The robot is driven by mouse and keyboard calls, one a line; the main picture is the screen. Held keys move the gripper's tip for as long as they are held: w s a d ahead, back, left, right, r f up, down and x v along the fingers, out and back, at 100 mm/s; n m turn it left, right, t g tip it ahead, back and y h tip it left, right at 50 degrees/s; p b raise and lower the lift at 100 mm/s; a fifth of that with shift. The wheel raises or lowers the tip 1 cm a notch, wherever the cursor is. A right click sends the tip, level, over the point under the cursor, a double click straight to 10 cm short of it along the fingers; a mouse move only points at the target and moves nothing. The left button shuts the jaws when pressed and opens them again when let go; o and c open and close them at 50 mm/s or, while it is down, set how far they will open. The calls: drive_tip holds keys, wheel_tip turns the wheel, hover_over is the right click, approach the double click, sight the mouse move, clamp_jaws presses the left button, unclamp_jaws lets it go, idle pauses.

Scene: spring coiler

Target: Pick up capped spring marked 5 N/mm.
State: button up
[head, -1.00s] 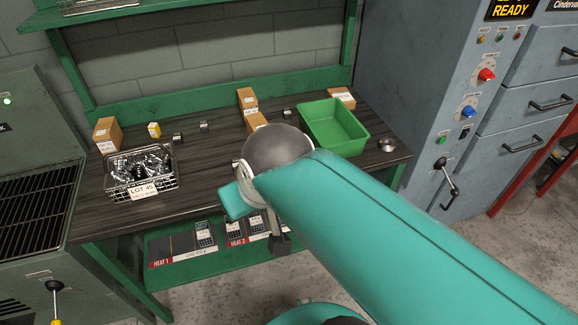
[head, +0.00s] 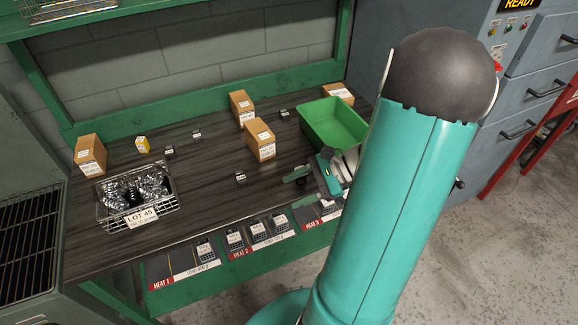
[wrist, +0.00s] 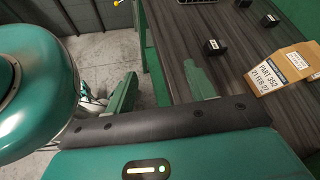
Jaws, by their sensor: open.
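Several small dark capped pieces with white labels sit on the bench: one near the front middle (head: 240,178), one by the basket (head: 170,152), one farther back (head: 197,135) and one near the green bin (head: 285,114). Their markings are too small to read, so I cannot tell which is 5 N/mm. In the wrist view, one black piece (wrist: 214,47) stands near a carton and another (wrist: 270,20) lies beyond it. My gripper (head: 299,187) is open and empty at the bench's front right edge. Its spread fingers also show in the wrist view (wrist: 163,88).
A wire basket (head: 165,217) tagged LOT 45 stands on the left. Cartons (head: 90,155) (head: 259,140), a small yellow box (head: 142,145) and a green bin (head: 340,104) stand on the bench (head: 100,253). A front strip (head: 185,275) marked HEAT holds labelled dark pieces.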

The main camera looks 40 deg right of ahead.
drive_tip(key=s+d+f+m+t+h, duration=0.2)
drive_tip(key=s+d+f+m+t, duration=0.1)
drive_tip(key=d+m+t, duration=0.3)
drive_tip(key=s+d+f+m+t+h, duration=0.25)
drive_tip(key=d+m+t, duration=0.2)
drive_tip(key=d, duration=0.25)
drive_tip(key=shift+g+y, duration=0.25)
drive_tip(key=shift+y, duration=0.2)
drive_tip(key=x, duration=1.3)
drive_tip(key=shift+a+r, duration=0.15)
drive_tip(key=shift+r, duration=0.1)
drive_tip(key=shift+c, duration=0.2)
drive_tip(key=c, duration=1)
